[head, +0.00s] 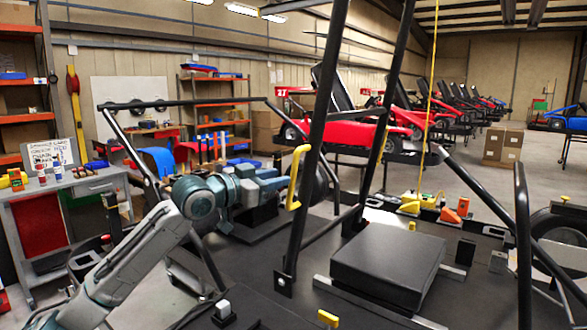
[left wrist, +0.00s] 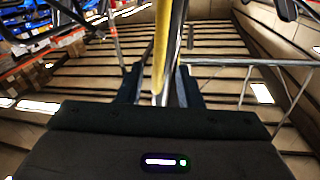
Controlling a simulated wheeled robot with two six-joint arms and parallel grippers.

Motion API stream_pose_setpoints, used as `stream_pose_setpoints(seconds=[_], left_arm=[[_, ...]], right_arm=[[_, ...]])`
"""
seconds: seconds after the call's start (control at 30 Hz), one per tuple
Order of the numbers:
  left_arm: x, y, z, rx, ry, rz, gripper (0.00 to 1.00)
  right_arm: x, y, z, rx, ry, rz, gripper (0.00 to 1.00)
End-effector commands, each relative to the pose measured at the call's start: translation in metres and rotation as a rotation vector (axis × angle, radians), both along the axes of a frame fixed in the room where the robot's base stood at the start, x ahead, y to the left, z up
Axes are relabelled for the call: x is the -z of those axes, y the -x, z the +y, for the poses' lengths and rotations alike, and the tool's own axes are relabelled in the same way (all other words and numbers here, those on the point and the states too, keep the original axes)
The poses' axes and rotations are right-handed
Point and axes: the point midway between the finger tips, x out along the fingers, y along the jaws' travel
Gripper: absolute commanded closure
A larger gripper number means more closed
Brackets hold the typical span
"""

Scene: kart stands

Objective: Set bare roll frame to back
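The bare roll frame (head: 318,120) is a pair of tall black tubes standing on the dark kart deck. They lean a little to the right and run out of the top of the head view. A yellow handle (head: 292,190) is fixed along the near tube; it also shows in the left wrist view (left wrist: 160,45). My left gripper (head: 287,184) is at the handle's left side. In the left wrist view its fingers (left wrist: 160,88) stand apart with the handle's end in the gap; contact cannot be told. My right gripper is out of view.
A black padded block (head: 388,262) lies on the deck right of the frame. Other black tubes (head: 195,102) rise around the deck. A workbench (head: 85,185) stands at the left. Red karts (head: 350,125) on stands are behind, with open floor at the right.

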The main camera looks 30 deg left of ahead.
Motion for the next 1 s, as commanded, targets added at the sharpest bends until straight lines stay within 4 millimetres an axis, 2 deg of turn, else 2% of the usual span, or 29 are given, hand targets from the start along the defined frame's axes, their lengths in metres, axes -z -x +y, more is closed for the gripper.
stream_pose_setpoints(seconds=[0.5,0.7,1.0], left_arm=[[-0.002,-0.049,-0.015,0.001,0.003,-0.001,0.68],[-0.001,-0.057,-0.017,0.002,0.000,0.000,0.68],[0.000,-0.059,-0.018,0.001,-0.001,0.001,0.68]], right_arm=[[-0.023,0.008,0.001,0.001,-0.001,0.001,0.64],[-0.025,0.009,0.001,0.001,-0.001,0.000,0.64],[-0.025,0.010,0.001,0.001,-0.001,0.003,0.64]])
